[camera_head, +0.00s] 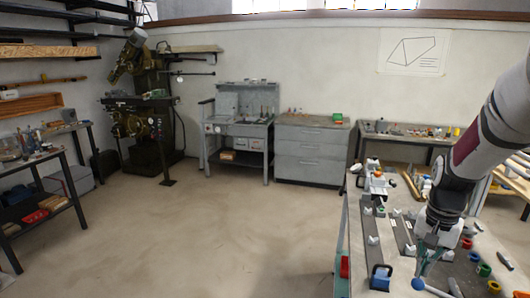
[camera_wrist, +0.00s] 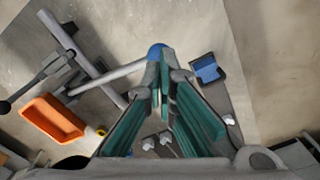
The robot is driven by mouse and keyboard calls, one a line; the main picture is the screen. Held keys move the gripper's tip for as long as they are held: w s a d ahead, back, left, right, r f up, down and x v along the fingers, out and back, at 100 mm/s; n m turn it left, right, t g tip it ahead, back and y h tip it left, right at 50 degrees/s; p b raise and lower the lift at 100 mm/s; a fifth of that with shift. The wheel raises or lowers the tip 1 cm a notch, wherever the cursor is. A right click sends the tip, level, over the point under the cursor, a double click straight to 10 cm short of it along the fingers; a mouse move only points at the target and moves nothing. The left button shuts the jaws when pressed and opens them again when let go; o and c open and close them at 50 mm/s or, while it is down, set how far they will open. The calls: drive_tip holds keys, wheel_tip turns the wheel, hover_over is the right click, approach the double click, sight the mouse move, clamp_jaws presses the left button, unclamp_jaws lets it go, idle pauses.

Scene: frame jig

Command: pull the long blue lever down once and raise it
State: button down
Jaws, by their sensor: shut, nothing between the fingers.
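The long lever is a grey rod (camera_wrist: 108,77) with a round blue end (camera_wrist: 157,50) in the wrist view. The blue end also shows low in the head view (camera_head: 418,284), with its rod running right toward the bottom edge. My gripper (camera_wrist: 164,66) has green-padded fingers that meet at their tips, with nothing between them. The tips overlap the blue end in the wrist view; I cannot tell whether they touch it. In the head view my gripper (camera_head: 424,266) points down just above the blue end. The lever's pivot is not clear.
A blue holder (camera_wrist: 208,70) stands right of the fingers, also in the head view (camera_head: 380,277). An orange bin (camera_wrist: 52,118) and a black-knobbed handle (camera_wrist: 5,106) lie left. Several coloured rings (camera_head: 484,269) and white clamps sit on the bench. Open floor (camera_head: 220,235) lies left.

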drive_tip(key=shift+f, duration=0.1)
idle(0.6)
wheel_tip(320, 180, down, 10)
drive_tip(key=b, duration=0.3)
drive_tip(key=shift+r, duration=0.25)
idle(1.7)
drive_tip(key=shift+f+b, duration=0.35)
drive_tip(key=shift+f, duration=0.55)
idle(1.1)
drive_tip(key=shift+s, duration=0.1)
drive_tip(key=shift+r+p, duration=2.75)
drive_tip(key=shift+r, duration=4.35)
